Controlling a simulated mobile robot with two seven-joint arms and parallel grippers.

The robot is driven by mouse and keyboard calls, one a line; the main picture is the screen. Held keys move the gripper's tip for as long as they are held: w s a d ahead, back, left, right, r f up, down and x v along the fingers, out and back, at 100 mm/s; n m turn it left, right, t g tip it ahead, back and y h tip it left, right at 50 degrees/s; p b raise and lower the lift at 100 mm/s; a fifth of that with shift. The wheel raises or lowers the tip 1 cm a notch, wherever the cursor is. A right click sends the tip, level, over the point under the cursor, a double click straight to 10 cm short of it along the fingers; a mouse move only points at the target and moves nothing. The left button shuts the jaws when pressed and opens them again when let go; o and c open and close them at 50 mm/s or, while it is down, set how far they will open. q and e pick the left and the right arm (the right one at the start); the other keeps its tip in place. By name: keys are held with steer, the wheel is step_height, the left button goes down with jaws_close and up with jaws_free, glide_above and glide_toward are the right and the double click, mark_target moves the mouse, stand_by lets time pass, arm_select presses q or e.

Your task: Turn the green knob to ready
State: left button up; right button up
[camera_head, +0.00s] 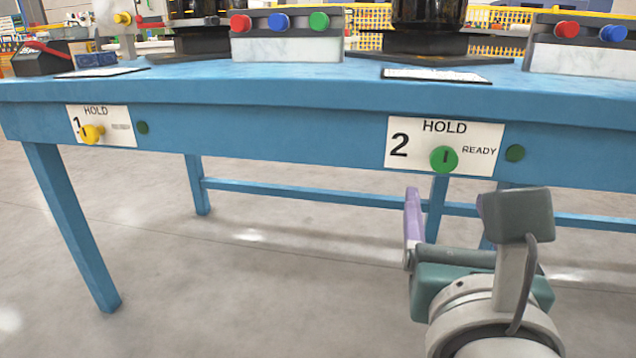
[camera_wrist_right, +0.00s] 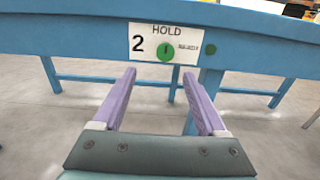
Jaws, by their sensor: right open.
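The green knob (camera_head: 444,159) sits on the white label plate (camera_head: 400,160) marked 2, HOLD and READY, on the front of the blue table. Its dark mark is upright, towards HOLD. The knob also shows in the right wrist view (camera_wrist_right: 166,51), beyond the fingertips and a little above them. My right gripper (camera_wrist_right: 160,72) is open and empty, with its purple fingers apart. In the head view my right gripper (camera_head: 420,205) is below and in front of the knob, not touching it. My left gripper is out of view.
A yellow knob (camera_head: 91,133) sits on a second label plate (camera_head: 122,130) at the left, marked 1. A green disc (camera_head: 515,153) is right of plate 2. On the blue tabletop (camera_head: 300,85) stand boxes with coloured buttons. The space before the table front is clear.

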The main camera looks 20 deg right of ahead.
mark_target(444, 162)
steer(key=b+x, duration=0.1)
steer(key=x, duration=0.2)
steer(key=b+x, duration=0.1)
steer(key=x, duration=0.2)
steer(key=d+b+x, duration=0.1)
steer(key=x, duration=0.1)
steer(key=shift+d, duration=0.15)
steer(key=shift+w+d+r, duration=0.1)
steer(key=shift+w+d, duration=0.25)
steer(key=shift+w, duration=0.1)
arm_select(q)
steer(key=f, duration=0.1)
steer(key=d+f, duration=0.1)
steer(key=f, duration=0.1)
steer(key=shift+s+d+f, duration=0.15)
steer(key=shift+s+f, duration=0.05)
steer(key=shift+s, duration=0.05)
arm_select(e)
steer(key=shift+a, duration=0.1)
steer(key=c, duration=0.3)
jaws_close()
